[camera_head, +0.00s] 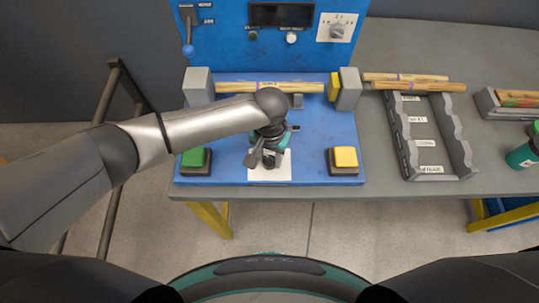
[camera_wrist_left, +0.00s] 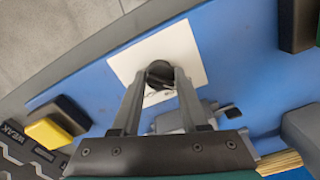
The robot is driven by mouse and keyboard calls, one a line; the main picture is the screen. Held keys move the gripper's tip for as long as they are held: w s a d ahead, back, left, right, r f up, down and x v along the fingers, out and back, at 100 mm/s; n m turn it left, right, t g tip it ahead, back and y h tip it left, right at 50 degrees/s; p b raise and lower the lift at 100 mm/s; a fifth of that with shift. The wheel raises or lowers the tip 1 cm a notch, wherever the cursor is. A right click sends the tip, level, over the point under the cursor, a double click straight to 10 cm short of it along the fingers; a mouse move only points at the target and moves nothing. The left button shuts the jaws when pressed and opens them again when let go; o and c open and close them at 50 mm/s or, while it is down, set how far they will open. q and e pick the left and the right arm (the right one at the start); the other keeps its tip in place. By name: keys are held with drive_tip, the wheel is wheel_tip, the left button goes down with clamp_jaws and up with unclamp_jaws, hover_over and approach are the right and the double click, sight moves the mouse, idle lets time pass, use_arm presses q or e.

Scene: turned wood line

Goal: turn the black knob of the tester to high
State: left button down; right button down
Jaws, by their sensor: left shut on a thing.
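The tester (camera_head: 310,172) is a blue bench unit with an upright blue panel behind it. Its black knob (camera_wrist_left: 160,74) sits on a white square plate (camera_head: 283,174) at the front middle of the base; the plate also shows in the left wrist view (camera_wrist_left: 185,47). My left gripper (camera_head: 268,160) reaches down over the plate, its two fingers on either side of the knob and shut on it. In the head view the gripper mostly hides the knob. The plate's markings and the knob's setting cannot be read. My right gripper is not in view.
A green button (camera_head: 194,157) and a yellow button (camera_head: 345,157) flank the plate. Wooden rods lie across grey blocks behind the gripper. The panel has a blue-tipped lever (camera_head: 188,50) and a grey dial (camera_head: 338,31). A grey labelled rack (camera_head: 400,140) stands to the right.

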sight(270, 159)
use_arm(q)
drive_tip(key=m+p, duration=0.2)
drive_tip(key=m, duration=0.1)
drive_tip(key=shift+r, duration=0.15)
drive_tip(key=m+p, duration=0.2)
drive_tip(key=m, duration=0.2)
drive_tip(key=shift+m, duration=0.3)
drive_tip(key=m+p, duration=0.1)
drive_tip(key=m, duration=0.3)
drive_tip(key=shift+m, duration=0.3)
drive_tip(key=m, duration=0.5)
drive_tip(key=shift+m, duration=0.3)
drive_tip(key=shift+c, duration=2.1)
unclamp_jaws()
wheel_tip(270, 159, up, 15)
drive_tip(key=p, duration=0.2)
